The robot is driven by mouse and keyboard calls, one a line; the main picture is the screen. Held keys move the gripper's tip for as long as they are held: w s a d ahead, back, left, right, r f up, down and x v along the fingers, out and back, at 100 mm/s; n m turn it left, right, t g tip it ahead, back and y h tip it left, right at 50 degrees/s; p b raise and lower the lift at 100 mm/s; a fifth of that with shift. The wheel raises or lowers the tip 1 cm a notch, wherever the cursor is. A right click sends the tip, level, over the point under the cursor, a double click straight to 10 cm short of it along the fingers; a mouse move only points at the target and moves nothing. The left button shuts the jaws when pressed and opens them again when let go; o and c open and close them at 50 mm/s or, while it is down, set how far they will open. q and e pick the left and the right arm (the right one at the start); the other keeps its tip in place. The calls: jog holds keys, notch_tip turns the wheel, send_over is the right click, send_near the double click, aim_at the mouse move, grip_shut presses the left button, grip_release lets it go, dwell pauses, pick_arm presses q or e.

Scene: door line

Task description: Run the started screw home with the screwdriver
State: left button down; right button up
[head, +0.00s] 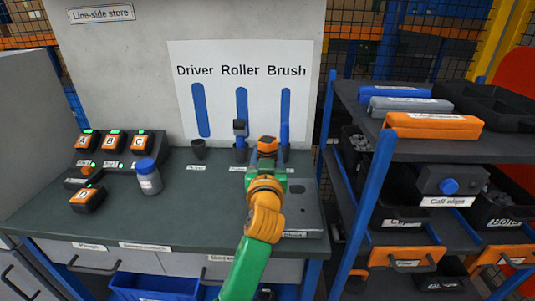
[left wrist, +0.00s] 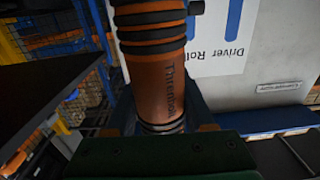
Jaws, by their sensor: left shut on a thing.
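My left gripper (head: 266,172) is over the right part of the bench, in front of the tool holders. It is shut on an orange cylinder with black rings, seemingly the screwdriver (head: 267,144). A grey metal panel (head: 305,207) lies on the bench right of the gripper. I cannot make out the started screw. My right gripper is in neither view.
A blue-capped bottle (head: 148,178) and several orange-topped button boxes stand left. A shelf rack (head: 370,195) with bins borders the right. The bench's middle (head: 195,205) is clear.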

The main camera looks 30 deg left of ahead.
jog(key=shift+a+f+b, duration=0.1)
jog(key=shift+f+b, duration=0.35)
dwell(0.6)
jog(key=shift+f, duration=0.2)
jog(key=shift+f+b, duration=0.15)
jog(key=shift+b, duration=0.25)
dwell(0.5)
dwell(1.0)
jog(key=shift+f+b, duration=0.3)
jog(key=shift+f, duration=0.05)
dwell(1.0)
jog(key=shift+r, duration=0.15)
dwell(0.4)
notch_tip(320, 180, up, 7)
jog(key=p, duration=0.7)
